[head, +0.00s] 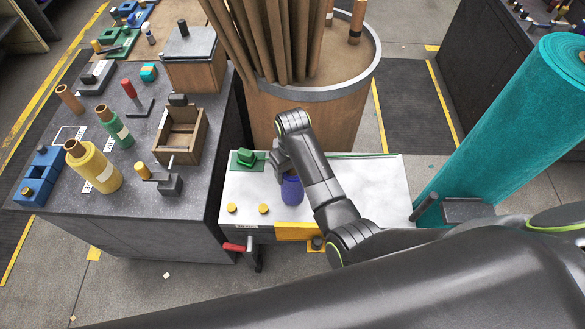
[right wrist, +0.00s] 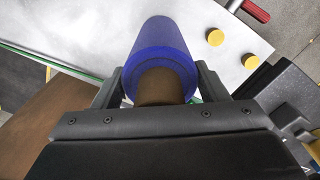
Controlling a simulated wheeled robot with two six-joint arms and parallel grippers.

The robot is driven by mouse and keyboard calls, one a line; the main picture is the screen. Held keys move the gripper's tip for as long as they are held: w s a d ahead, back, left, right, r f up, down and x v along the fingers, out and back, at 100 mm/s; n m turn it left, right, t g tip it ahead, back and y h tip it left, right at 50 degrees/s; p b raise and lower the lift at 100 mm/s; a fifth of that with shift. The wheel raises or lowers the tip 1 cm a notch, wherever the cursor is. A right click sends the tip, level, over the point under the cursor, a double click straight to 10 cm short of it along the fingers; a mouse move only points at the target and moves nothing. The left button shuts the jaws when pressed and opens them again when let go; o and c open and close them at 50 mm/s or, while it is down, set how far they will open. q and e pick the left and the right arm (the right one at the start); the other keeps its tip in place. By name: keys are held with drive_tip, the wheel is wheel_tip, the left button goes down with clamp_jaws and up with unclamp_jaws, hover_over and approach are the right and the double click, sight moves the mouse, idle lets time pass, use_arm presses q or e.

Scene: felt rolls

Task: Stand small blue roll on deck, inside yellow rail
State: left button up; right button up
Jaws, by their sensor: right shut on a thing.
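The small blue roll (head: 291,190) has a brown core and is upright, or close to it, over the white deck (head: 345,180). My right gripper (head: 284,166) is shut on it near its top. In the right wrist view the roll (right wrist: 162,45) sits between the two fingers of the gripper (right wrist: 161,85), with its core end toward the camera. I cannot tell whether the roll's lower end touches the deck. My left gripper is not in view.
Two yellow discs (head: 263,209) and a green block (head: 246,157) are on the deck's left part. A red-handled clamp (head: 235,247) hangs at its front-left corner. A brown drum (head: 290,120) stands behind, a large teal roll (head: 515,125) at right, and a cluttered grey table (head: 130,205) at left.

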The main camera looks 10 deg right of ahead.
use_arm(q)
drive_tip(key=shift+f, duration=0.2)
use_arm(e)
drive_tip(key=shift+f, duration=0.45)
drive_tip(key=o, duration=1.3)
drive_tip(key=shift+c, duration=0.2)
